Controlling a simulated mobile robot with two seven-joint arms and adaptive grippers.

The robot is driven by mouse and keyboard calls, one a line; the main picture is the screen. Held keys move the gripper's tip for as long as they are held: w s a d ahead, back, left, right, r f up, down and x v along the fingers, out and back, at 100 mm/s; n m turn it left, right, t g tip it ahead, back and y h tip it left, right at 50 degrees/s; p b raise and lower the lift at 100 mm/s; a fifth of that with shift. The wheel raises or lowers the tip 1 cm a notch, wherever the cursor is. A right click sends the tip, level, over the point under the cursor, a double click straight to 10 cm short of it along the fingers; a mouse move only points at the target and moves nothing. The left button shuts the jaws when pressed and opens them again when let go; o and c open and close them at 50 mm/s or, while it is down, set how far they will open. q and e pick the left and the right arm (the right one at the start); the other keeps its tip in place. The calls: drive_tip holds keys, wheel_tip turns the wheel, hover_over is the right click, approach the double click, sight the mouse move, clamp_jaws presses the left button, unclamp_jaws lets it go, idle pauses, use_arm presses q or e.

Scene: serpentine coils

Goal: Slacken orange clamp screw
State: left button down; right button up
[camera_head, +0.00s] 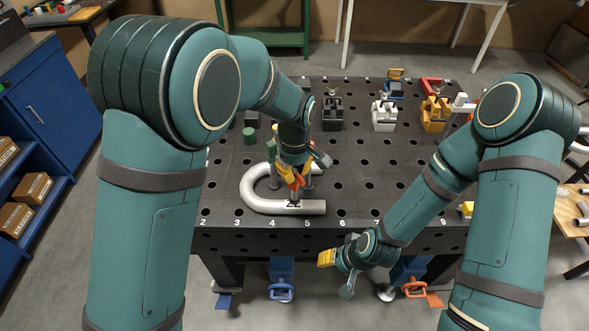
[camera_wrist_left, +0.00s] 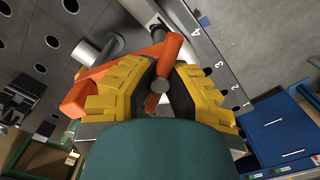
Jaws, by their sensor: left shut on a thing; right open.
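The orange clamp (camera_head: 296,182) stands at the front middle of the dark perforated table, over one leg of the silver U-shaped tube (camera_head: 262,204). My left gripper (camera_head: 289,172) reaches down onto it and partly hides it. In the left wrist view, the yellow ridged fingers of my left gripper (camera_wrist_left: 163,82) are shut on the clamp's screw, with an orange bar (camera_wrist_left: 170,50) and a dark round end (camera_wrist_left: 161,85) showing between them. The tube also shows there (camera_wrist_left: 97,50). My right gripper (camera_head: 335,262) is open and empty, in front of the table's front edge.
Black, white and yellow fixtures (camera_head: 384,115) stand along the back right of the table (camera_head: 350,160). The table's middle right is clear.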

sight(295, 171)
use_arm(q)
drive_tip(key=shift+s+f, duration=0.1)
idle(0.3)
drive_tip(key=c, duration=0.9)
unclamp_jaws()
drive_tip(key=shift+o, duration=0.2)
drive_tip(key=shift+r, duration=0.6)
wheel_tip(295, 171, up, 11)
